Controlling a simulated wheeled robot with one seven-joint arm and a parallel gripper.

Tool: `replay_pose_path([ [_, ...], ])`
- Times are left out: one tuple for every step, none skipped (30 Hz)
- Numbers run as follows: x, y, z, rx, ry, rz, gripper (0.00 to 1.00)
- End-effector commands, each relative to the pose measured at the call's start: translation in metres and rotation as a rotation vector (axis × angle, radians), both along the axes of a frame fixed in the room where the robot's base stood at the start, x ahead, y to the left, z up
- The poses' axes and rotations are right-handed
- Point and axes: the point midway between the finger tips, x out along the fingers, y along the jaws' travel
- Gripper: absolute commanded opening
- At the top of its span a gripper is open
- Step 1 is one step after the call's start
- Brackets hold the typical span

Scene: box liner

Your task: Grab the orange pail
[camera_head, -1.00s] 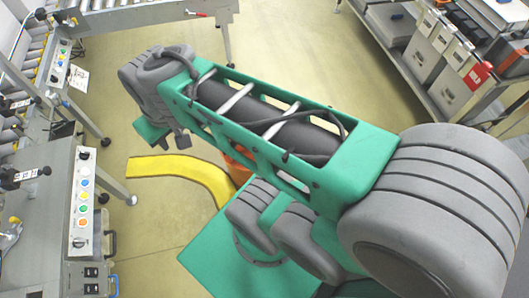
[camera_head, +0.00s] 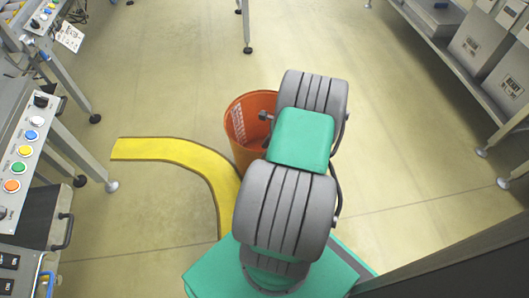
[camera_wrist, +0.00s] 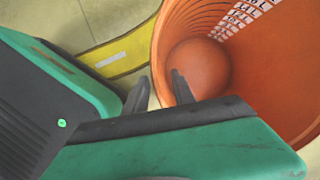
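The orange pail (camera_head: 244,155) stands upright on the floor, partly hidden behind my arm in the head view. In the wrist view the pail (camera_wrist: 258,75) fills the right side, and I look down into its empty inside. My gripper (camera_wrist: 158,88) is open at the pail's near left rim. One dark finger shows outside the rim and the other shows over the inside, with the wall between them. I cannot tell whether either finger touches the wall. My gripper is mostly hidden in the head view.
A curved yellow floor strip (camera_head: 180,152) runs just left of the pail. A machine with coloured buttons (camera_head: 25,150) and metal legs stands at the left. A shelf with grey boxes (camera_head: 478,45) stands at the upper right. The floor behind the pail is clear.

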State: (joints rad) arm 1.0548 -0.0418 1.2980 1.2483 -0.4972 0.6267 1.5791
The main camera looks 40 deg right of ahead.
Motion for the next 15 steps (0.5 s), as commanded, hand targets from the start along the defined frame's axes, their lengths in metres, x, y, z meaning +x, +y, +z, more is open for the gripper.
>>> replay_pose_path([
  [0.002,0.003,-0.01,0.002,0.001,0.001,0.31],
  [0.003,0.004,-0.014,0.002,0.002,0.002,0.31],
  [0.004,0.005,-0.019,0.001,0.002,0.003,0.31],
  [0.005,0.006,-0.023,0.001,0.002,0.003,0.31],
  [0.006,0.006,-0.028,0.0,0.002,0.004,0.31],
  [0.007,0.007,-0.035,0.0,0.002,0.004,0.31],
  [0.008,0.008,-0.041,0.0,0.002,0.005,0.31],
  [0.009,0.009,-0.048,0.0,0.002,0.005,0.31],
  [0.01,0.01,-0.056,-0.001,0.001,0.004,0.31],
  [0.012,0.011,-0.059,-0.001,0.002,0.004,0.31],
  [0.013,0.012,-0.063,-0.001,0.002,0.005,0.31],
  [0.015,0.013,-0.066,-0.001,0.002,0.006,0.31],
  [0.016,0.014,-0.067,-0.002,0.002,0.005,0.31],
  [0.016,0.014,-0.068,-0.003,0.002,0.006,0.31],
  [0.017,0.015,-0.068,-0.002,0.002,0.005,0.31],
])
